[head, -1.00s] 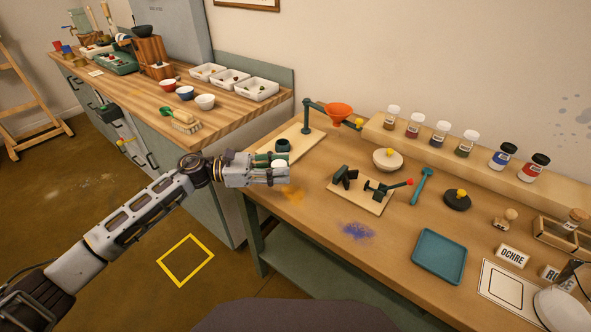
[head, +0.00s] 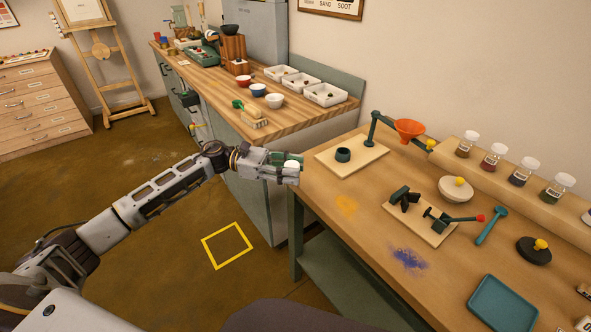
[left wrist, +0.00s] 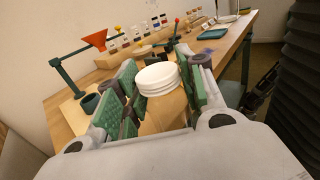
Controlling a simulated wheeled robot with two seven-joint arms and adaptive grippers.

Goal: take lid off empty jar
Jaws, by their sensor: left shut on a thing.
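My left gripper (head: 294,168) is at the left edge of the workbench, shut on a white, round, ridged lid. The lid (head: 291,164) shows as a small white patch between the green fingers in the head view. In the left wrist view the lid (left wrist: 158,78) sits between the green finger pads of the left gripper (left wrist: 160,85). I cannot tell whether a clear jar body is under it; the fingers and the wrist cover hide that part. My right gripper is in neither view.
The workbench (head: 372,225) has a board with a dark green ring (head: 343,155) and an orange funnel (head: 409,130) on a stand. Lidded pigment jars (head: 519,172) line the back shelf. A teal tray (head: 503,303) lies at front right. A yellow floor square (head: 227,246) is clear.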

